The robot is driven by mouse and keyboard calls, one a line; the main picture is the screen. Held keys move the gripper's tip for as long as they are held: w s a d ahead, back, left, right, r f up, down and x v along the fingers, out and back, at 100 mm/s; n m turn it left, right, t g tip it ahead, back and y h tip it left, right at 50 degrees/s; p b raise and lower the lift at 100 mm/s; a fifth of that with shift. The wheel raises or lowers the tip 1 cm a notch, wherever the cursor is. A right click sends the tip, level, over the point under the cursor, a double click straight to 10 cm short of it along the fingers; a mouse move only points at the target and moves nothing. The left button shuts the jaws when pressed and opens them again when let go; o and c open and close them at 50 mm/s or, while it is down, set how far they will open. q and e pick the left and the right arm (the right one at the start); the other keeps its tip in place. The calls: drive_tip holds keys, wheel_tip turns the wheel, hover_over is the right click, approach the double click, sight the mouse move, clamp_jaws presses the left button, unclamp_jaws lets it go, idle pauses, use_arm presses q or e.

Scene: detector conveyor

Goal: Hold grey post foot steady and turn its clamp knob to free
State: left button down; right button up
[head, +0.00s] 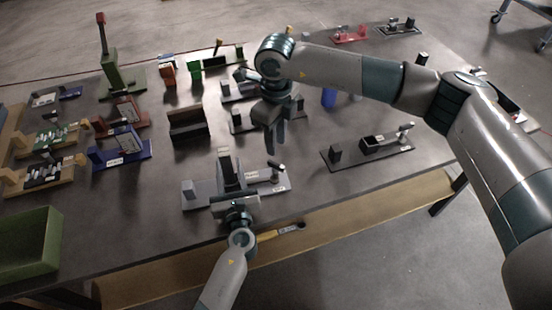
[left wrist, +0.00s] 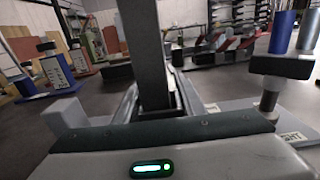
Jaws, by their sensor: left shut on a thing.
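The grey fixture plate (head: 205,201) lies near the table's front edge, with an upright dark grey post (head: 226,165) in a foot at its middle. In the left wrist view the post (left wrist: 146,55) rises close ahead. A clamp knob (head: 275,172) stands at the plate's right; in the left wrist view it shows as a dark crossbar on a metal stem (left wrist: 268,102). My left gripper (head: 233,196) is shut on the post foot from the front; its fingertips are mostly hidden. My right gripper (head: 275,143) points down, open and empty, above and behind the knob.
A green bin (head: 30,245) sits at the front left. A yellow-handled tool (head: 280,231) lies at the front edge. Several coloured fixtures fill the back and left.

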sight(276, 164)
wheel_tip(276, 164, down, 8)
drive_tip(key=shift+f, duration=0.2)
idle(0.3)
clamp_jaws()
